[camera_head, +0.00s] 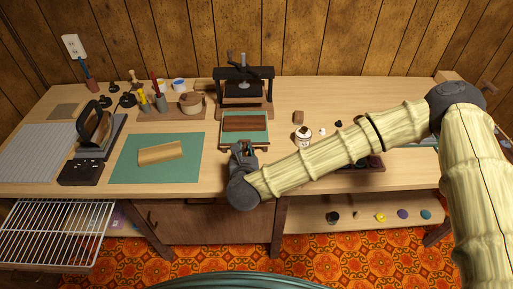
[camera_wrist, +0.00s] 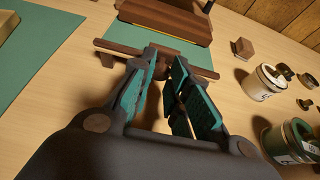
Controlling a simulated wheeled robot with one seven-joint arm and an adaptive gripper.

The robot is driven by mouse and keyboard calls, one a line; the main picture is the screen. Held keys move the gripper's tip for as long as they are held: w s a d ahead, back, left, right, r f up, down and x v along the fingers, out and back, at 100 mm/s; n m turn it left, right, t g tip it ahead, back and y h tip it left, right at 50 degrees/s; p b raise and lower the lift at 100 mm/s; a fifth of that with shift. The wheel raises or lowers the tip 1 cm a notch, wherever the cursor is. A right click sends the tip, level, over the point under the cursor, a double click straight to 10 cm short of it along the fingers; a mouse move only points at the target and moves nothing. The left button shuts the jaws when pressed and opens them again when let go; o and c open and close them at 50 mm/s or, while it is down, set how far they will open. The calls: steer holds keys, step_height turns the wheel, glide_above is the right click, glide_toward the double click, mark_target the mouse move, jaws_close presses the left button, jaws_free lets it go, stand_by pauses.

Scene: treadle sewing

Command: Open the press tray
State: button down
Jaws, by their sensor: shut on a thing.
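The press tray (camera_head: 224,146) is a brown wooden tray with a green bed, lying in front of the black screw press (camera_head: 245,74). A dark brown block (camera_head: 245,124) lies on the green bed. In the wrist view the tray's brown front bar (camera_wrist: 112,46) runs across just beyond the fingers. My gripper (camera_head: 243,149) is at the tray's front edge, near the table's front. In the wrist view my gripper (camera_wrist: 166,62) has its teal pads close around the tray's front handle, which the fingers largely hide.
Left of the tray is a green mat (camera_head: 128,178) with a tan piece (camera_head: 160,153). A wire rack (camera_head: 55,235) juts out at the front left.

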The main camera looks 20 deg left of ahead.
steer(key=shift+f, duration=0.1)
steer(key=c, duration=1.3)
jaws_free()
steer(key=shift+s, duration=0.1)
steer(key=v, duration=1.2)
steer(key=shift+d, duration=0.1)
